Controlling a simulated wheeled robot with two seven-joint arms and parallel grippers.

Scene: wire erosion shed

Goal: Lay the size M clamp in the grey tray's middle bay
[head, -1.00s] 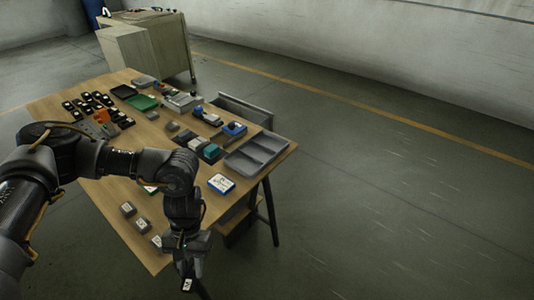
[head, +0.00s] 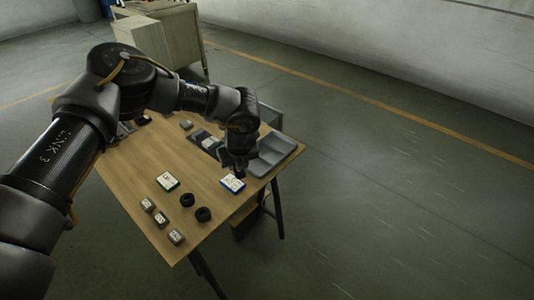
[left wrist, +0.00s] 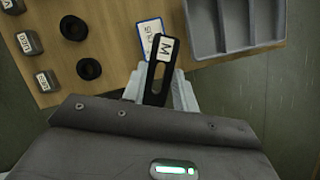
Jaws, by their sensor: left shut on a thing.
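My left gripper (head: 236,170) is shut on a black, flat clamp (left wrist: 157,80) with a white label reading M. The clamp points forward from the fingers and is held above the table. The grey tray (head: 291,155) is at the table's right edge, just right of the gripper. In the left wrist view the tray (left wrist: 223,46) is at the top right, its visible bays empty, its far end cut off by the frame. In the head view the clamp is hard to make out against the gripper. My right gripper is in neither view.
A blue-edged card (head: 231,184) lies below the left gripper, and a green-edged card (head: 167,181) lies further left. Two black rings (head: 204,214) and three grey labelled blocks (head: 161,217) are near the front edge. My arm hides much of the table's far side.

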